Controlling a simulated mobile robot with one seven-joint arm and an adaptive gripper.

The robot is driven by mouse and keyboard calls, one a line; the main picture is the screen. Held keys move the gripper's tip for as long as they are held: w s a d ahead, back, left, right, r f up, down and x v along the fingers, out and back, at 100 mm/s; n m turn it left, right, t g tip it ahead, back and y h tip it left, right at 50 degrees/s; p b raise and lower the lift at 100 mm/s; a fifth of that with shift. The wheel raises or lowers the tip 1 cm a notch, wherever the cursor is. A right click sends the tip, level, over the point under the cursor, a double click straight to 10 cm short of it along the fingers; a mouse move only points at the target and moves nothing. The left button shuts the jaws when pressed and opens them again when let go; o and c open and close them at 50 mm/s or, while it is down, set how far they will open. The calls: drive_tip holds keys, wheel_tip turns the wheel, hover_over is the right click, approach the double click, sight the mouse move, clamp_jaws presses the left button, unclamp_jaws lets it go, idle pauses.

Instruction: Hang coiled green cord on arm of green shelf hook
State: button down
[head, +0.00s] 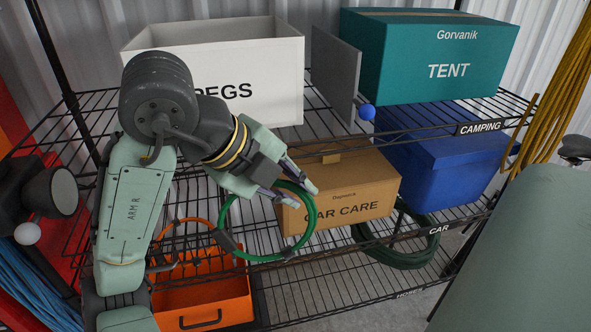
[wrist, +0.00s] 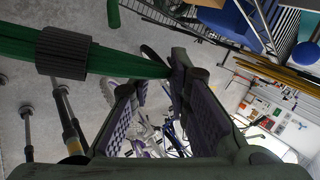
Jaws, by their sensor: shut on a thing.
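The coiled green cord (head: 238,256) is a bright green ring with dark bands, in front of the shelf rack in the head view. My gripper (head: 296,192) is shut on the upper right of the ring, which hangs down from the fingers. In the wrist view the green cord (wrist: 20,44) runs in from the left, with a dark ribbed band around it, to the tips of my gripper (wrist: 172,68).
A CAR CARE box (head: 345,195) and a blue bin (head: 440,150) stand on the middle shelf. A dark green coil (head: 402,255) hangs below its front right. An orange cord (head: 163,231) and orange crate (head: 215,295) are at the left. Yellow cords (head: 565,90) hang at right.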

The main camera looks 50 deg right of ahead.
drive_tip(key=w+d+f+b, duration=0.1)
drive_tip(key=w+d, duration=0.2)
drive_tip(key=w, duration=0.2)
drive_tip(key=shift+f, duration=0.35)
idle(0.4)
idle(0.6)
drive_tip(key=c, duration=1.4)
unclamp_jaws()
drive_tip(key=shift+c, duration=0.2)
